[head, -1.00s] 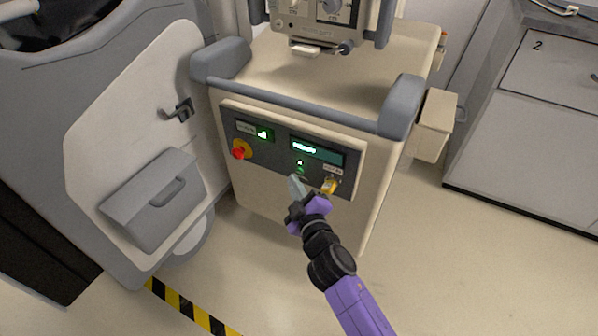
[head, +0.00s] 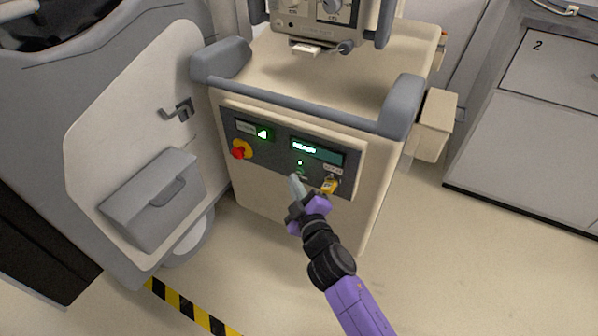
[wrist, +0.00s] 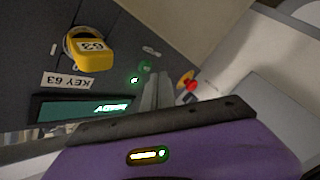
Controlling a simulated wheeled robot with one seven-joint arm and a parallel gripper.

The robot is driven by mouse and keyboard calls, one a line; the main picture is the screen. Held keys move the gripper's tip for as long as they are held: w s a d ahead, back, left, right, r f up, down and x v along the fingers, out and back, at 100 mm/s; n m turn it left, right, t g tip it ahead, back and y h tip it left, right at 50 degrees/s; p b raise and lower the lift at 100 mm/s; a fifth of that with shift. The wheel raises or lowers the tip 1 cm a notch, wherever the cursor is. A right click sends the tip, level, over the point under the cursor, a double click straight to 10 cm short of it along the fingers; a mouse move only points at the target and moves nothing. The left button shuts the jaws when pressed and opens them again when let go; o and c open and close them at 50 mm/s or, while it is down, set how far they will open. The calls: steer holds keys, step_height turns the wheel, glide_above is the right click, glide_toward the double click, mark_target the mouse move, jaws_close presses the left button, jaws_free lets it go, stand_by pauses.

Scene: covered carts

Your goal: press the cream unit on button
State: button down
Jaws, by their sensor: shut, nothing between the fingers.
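The cream unit (head: 290,215) stands in the middle of the head view, with a dark control panel (head: 272,155) on its front. A small green light is lit on the panel (head: 300,162). Just below it is a round green button (head: 301,170), which also shows in the wrist view (wrist: 146,67) beside the lit light (wrist: 134,80). My gripper (head: 294,178) is shut and empty, its tips just below the button in the head view. In the wrist view the fingers (wrist: 155,92) point toward the button. I cannot tell whether they touch the panel.
A red knob on yellow (head: 239,150) sits at the panel's left. A yellow key tag (head: 330,185) hangs right of my fingertips, close to them. A lit display (head: 317,152) is above. A grey machine (head: 130,150) stands left; the floor at right is clear.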

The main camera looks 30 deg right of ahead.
steer(key=shift+d, duration=0.1)
stand_by(0.5)
steer(key=shift+w+d, duration=0.25)
steer(key=shift+d, duration=0.05)
steer(key=shift+w+d+p, duration=0.3)
steer(key=shift+d+p, duration=0.05)
steer(key=shift+p, duration=0.1)
stand_by(0.9)
steer(key=shift+a, duration=0.1)
steer(key=shift+s+a+b, duration=0.55)
steer(key=shift+a, duration=0.05)
steer(key=s+a+b, duration=0.1)
steer(key=a, duration=0.1)
steer(key=s+a+b, duration=0.2)
stand_by(0.6)
